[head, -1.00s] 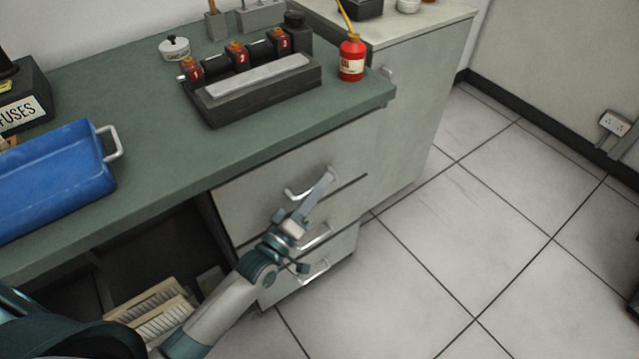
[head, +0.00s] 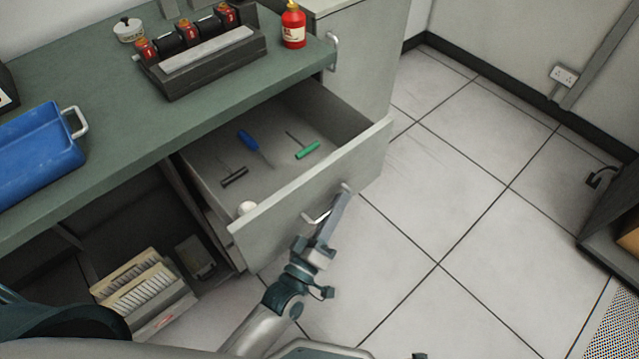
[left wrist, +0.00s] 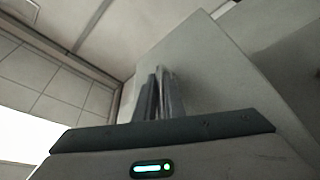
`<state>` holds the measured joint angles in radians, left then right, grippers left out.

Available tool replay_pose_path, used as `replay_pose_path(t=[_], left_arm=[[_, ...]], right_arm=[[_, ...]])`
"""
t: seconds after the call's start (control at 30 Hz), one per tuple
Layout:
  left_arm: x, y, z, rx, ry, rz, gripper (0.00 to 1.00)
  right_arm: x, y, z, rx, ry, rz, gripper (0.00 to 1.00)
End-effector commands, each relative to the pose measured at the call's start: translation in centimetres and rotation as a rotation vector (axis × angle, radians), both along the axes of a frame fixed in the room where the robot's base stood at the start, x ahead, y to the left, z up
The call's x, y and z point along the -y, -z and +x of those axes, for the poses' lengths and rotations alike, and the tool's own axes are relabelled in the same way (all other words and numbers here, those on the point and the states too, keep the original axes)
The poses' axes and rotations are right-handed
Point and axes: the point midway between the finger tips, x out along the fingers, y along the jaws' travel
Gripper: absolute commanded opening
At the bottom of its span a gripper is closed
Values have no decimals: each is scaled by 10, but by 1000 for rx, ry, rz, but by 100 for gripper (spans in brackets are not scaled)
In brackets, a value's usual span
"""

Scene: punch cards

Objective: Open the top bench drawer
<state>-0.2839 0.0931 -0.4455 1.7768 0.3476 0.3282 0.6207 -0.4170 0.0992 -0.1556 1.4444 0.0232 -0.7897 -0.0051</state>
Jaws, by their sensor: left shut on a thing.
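The top bench drawer (head: 300,191) stands pulled well out from under the green bench top in the head view. Inside lie a blue-handled screwdriver (head: 249,140), a green-handled tool (head: 307,150), a dark-handled tool (head: 234,177) and a round white thing (head: 247,207). My left gripper (head: 338,207) is at the drawer's front face, shut on the drawer handle (head: 316,217), which is partly hidden by the fingers. In the left wrist view the fingers (left wrist: 157,95) reach up to the pale drawer front (left wrist: 205,65). My right gripper is not in view.
On the green bench top (head: 110,120) are a blue tray (head: 38,160), a rack with numbered red items (head: 200,50) and a red bottle (head: 293,27). A crate of cards (head: 140,290) sits under the bench. Tiled floor (head: 430,240) to the right is clear.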

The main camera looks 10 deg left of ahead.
Motion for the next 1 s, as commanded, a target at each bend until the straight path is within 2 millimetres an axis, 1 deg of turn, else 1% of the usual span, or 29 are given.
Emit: replay_pose_path(t=[0.03,0.2,0.3,0.5,0.7,1.0], left_arm=[[13,-1,-10,-6,0,-5,0],[48,0,-38,-5,0,-4,0],[66,0,-52,-5,0,-4,0],[92,1,-72,-3,0,-2,0],[102,1,-80,-1,-1,0,0],[103,1,-81,-1,-1,0,0]], right_arm=[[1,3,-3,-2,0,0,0],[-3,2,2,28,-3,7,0],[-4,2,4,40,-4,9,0],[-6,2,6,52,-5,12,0],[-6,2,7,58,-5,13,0],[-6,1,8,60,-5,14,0]])
